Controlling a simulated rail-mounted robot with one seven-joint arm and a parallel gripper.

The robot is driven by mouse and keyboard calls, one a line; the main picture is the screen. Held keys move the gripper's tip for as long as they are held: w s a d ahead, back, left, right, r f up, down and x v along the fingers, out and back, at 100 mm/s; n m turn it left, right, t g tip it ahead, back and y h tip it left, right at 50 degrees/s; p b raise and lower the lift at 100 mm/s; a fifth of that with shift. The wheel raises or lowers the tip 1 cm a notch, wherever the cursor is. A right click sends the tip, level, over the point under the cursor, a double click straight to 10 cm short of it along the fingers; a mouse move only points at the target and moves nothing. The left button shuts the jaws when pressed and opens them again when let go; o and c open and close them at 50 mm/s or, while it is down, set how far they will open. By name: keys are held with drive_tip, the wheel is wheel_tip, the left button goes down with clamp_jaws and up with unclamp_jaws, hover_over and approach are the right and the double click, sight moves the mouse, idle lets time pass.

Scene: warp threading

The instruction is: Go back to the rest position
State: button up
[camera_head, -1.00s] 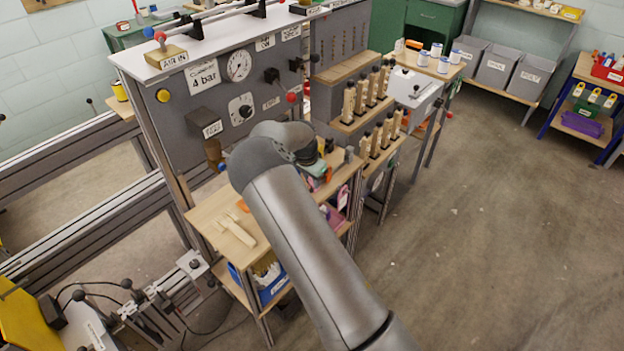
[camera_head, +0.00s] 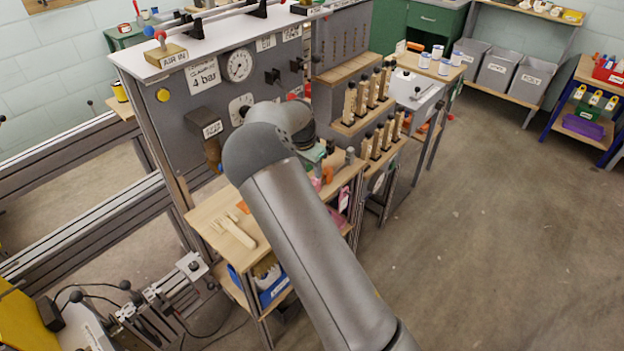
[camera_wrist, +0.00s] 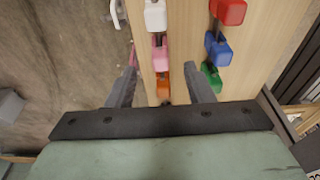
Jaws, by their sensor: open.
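The grey panel (camera_head: 200,126) with gauges and knobs stands behind my arm. Racks of wooden-handled tools (camera_head: 364,95) stand close to its right. A wooden fork-shaped piece (camera_head: 238,234) lies on the bench (camera_head: 212,209). The floor (camera_head: 480,220) to the right is clear.

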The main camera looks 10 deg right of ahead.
wheel_tip(320, 180, up, 10)
drive_tip(key=s+a+b, duration=0.1)
drive_tip(key=a, duration=0.1)
drive_tip(key=s+d+r+n+g+y, duration=0.1)
drive_tip(key=s+d+r, duration=0.15)
drive_tip(key=s, duration=0.45)
drive_tip(key=s+d+r+n+y, duration=0.1)
drive_tip(key=s+d+y, duration=0.15)
drive_tip(key=s, duration=0.55)
drive_tip(key=s+a+n+h, duration=0.1)
drive_tip(key=s+n, duration=0.7)
drive_tip(key=s, duration=1.8)
drive_tip(key=shift+f+n+h, duration=0.3)
drive_tip(key=shift+f+h, duration=0.05)
drive_tip(key=shift+f, duration=0.1)
